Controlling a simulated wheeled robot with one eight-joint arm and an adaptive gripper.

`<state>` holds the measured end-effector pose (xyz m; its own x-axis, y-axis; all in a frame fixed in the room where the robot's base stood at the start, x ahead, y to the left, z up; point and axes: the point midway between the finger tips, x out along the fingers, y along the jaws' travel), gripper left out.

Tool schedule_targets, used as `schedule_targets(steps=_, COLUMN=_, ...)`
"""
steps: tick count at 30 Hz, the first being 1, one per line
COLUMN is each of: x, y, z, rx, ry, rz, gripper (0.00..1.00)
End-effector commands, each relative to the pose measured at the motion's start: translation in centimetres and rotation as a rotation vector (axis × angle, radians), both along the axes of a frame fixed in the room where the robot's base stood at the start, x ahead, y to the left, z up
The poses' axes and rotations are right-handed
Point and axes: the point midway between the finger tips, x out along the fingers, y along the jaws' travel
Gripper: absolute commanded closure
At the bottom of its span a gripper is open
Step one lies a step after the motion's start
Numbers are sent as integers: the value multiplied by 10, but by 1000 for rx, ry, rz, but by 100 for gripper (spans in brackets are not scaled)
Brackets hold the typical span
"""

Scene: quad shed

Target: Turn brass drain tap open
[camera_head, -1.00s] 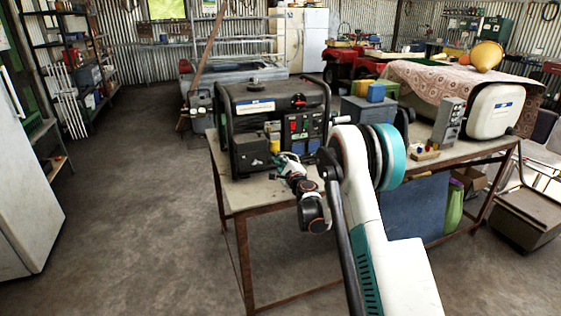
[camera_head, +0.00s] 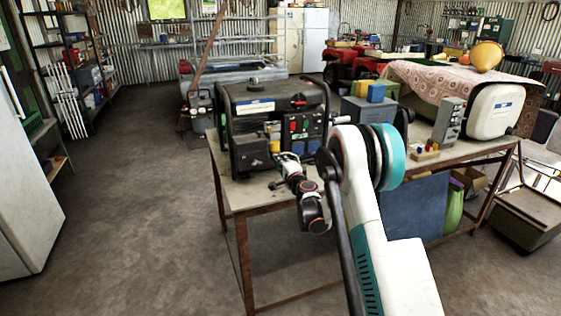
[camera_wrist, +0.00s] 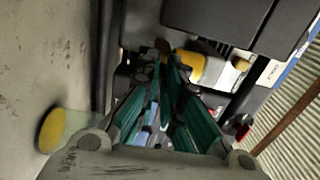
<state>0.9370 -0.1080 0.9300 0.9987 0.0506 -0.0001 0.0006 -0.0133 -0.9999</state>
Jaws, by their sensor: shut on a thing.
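The generator (camera_head: 275,112) stands in its black tube frame on the table. My gripper (camera_head: 279,166) is low at the generator's front side, at the table top. In the wrist view my gripper (camera_wrist: 165,62) has its green fingers closed together at the tips, against the dark underside of the generator. A small brass-coloured piece, the drain tap (camera_wrist: 161,45), shows right at the fingertips, mostly hidden by them. The tap cannot be made out in the head view. I cannot tell how far its handle is turned.
A yellow cylinder (camera_wrist: 189,66) is close to the fingertips, and a black frame bar (camera_wrist: 104,55) runs alongside them. A yellow-ended object (camera_wrist: 52,130) lies on the table at left. The table (camera_head: 243,195) has bare room at its front left.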

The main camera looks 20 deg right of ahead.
Motion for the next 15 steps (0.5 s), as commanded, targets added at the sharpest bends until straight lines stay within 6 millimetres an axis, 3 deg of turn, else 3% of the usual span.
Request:
schedule_targets(steps=10, x=0, y=3, z=-1, rx=-2, ry=0, rz=6, gripper=100)
schedule_targets(steps=12, x=0, y=3, z=-1, rx=-2, ry=0, rz=6, gripper=79)
schedule_targets(steps=15, x=0, y=3, z=-1, rx=-2, ry=0, rz=6, gripper=57)
